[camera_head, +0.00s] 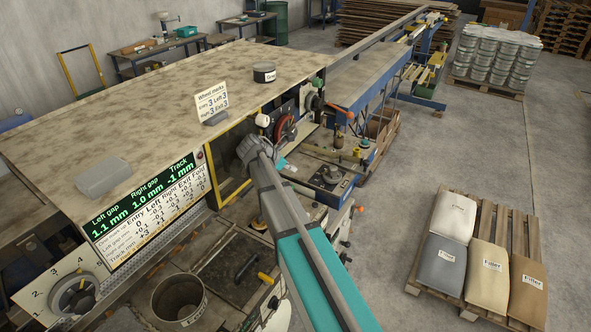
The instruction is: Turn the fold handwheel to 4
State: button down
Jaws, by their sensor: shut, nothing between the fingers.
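A dark round handwheel (75,295) sits on a pale numbered plate at the lower left, with marks including 2, 3 and 4 around its rim. No name shows on it, so I cannot tell for sure that it is the fold handwheel, and its pointer is too small to read. A red-rimmed wheel (285,128) sits in the machine's opening. My gripper (254,149) is shut and empty, in front of the yellow-framed opening, left of and below the red wheel, far from the numbered handwheel. My arm hides part of the machine.
A bucket (179,300) stands below. A pallet of bags (480,255) lies right.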

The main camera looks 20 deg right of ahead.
aim_at(321, 171)
jog(key=b+x, duration=0.6)
jog(key=x, duration=0.3)
jog(key=shift+f, duration=0.1)
jog(key=d, duration=0.2)
jog(key=shift+w+d, duration=0.3)
jog(key=shift+d, duration=0.65)
jog(key=shift+w+d+m+g, duration=0.3)
jog(key=shift+w+m+g, duration=0.25)
jog(key=shift+m, duration=0.25)
jog(key=shift+w+d, duration=0.5)
jog(key=shift+d, duration=0.05)
dwell(1.8)
jog(key=shift+w+d, duration=0.25)
jog(key=shift+d, duration=0.4)
dwell(2.0)
